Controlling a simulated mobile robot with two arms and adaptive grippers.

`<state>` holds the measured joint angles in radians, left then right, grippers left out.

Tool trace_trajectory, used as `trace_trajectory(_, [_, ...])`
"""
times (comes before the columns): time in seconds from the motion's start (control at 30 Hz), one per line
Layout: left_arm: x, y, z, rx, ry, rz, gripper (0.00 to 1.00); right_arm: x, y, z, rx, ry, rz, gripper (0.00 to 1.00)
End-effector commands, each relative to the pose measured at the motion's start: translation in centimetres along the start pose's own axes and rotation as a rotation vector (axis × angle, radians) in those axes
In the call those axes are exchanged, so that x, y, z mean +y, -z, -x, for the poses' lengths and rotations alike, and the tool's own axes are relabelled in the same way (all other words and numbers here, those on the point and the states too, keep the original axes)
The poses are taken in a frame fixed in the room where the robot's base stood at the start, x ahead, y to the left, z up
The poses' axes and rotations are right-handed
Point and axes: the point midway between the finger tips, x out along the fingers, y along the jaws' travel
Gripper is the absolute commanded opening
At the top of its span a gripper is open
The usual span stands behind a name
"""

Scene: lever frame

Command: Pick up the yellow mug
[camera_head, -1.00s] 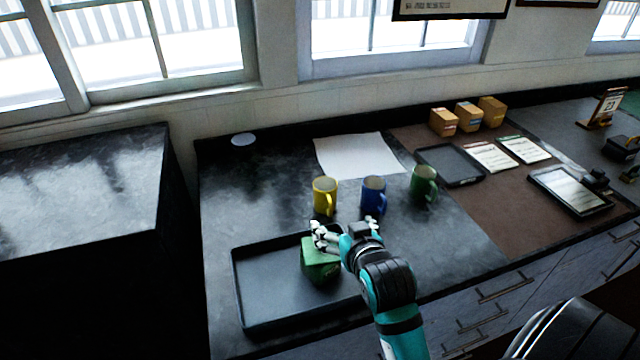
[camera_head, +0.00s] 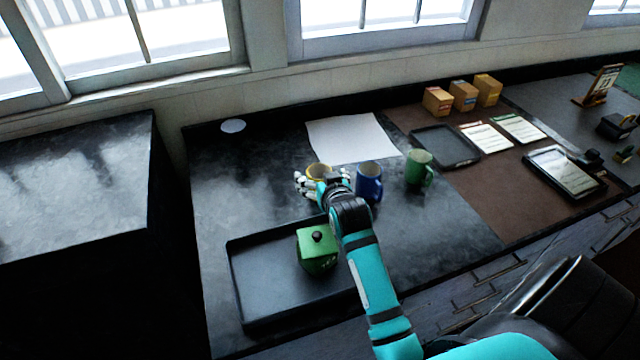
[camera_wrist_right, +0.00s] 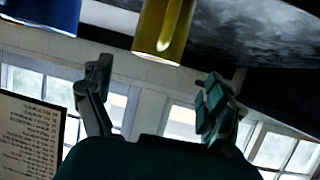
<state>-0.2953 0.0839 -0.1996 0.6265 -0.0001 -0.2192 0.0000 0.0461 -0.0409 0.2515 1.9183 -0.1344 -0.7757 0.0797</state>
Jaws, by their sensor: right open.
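The yellow mug (camera_head: 318,170) stands on the dark counter, and its lower part is hidden behind my right gripper (camera_head: 322,187) in the head view. In the right wrist view the yellow mug (camera_wrist_right: 165,25) shows at the top, beyond and between the two spread fingers of my right gripper (camera_wrist_right: 155,100). The fingers are open and nothing is between their tips. The blue mug (camera_head: 369,183) stands just right of the gripper; it also shows in the wrist view (camera_wrist_right: 40,12). My left gripper is in neither view.
A green mug (camera_head: 418,168) stands right of the blue one. A black tray (camera_head: 262,288) at the front holds a green lidded container (camera_head: 317,252). A white sheet (camera_head: 352,138) lies behind the mugs. The counter left of the yellow mug is clear.

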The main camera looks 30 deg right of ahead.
Motion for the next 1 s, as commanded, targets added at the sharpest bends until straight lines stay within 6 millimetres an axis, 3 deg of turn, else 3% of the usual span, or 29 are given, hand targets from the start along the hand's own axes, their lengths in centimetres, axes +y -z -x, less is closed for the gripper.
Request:
trace_trajectory(0.17, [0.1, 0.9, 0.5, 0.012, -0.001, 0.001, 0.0, 0.3, -0.1, -1.2, -0.002, -0.001, 0.001, 0.89])
trace_trajectory(0.43, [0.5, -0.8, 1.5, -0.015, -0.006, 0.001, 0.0, 0.8, -0.7, -4.8, -0.001, 0.0, -0.001, 0.89])
trace_trajectory(0.73, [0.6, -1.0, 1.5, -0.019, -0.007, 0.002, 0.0, 0.8, -0.9, -5.4, 0.0, 0.0, 0.0, 0.89])
trace_trajectory(1.0, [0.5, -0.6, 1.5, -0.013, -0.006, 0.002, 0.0, 0.8, -0.9, -5.4, -0.001, 0.0, 0.0, 0.56])
